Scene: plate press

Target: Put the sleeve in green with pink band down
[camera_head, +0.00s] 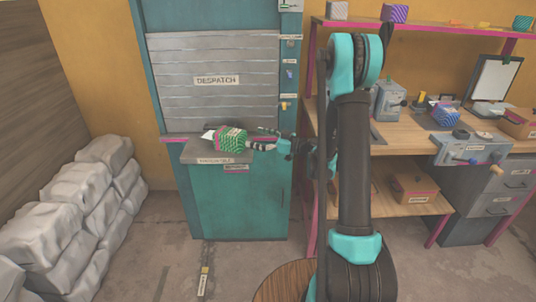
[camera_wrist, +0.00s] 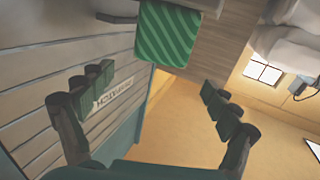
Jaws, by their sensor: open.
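The sleeve (camera_head: 230,137), green-patterned with a pink edge low down, rests on the grey ledge (camera_head: 195,154) in front of the despatch shutter. In the wrist view its green striped face (camera_wrist: 166,38) shows at the top, beyond the fingers; no pink band is clear there. My gripper (camera_head: 256,139) is just right of the sleeve in the head view, with its fingers pointing toward it. In the wrist view my gripper (camera_wrist: 156,80) is open and empty, its fingertips apart from the sleeve.
A slatted shutter (camera_head: 215,105) marked DESPATCH rises behind the ledge. A small white paper (camera_head: 208,134) lies left of the sleeve. Grey sacks (camera_head: 75,205) are piled at the left. A wooden workbench (camera_head: 405,140) with several devices stands to the right. Floor in front is largely clear.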

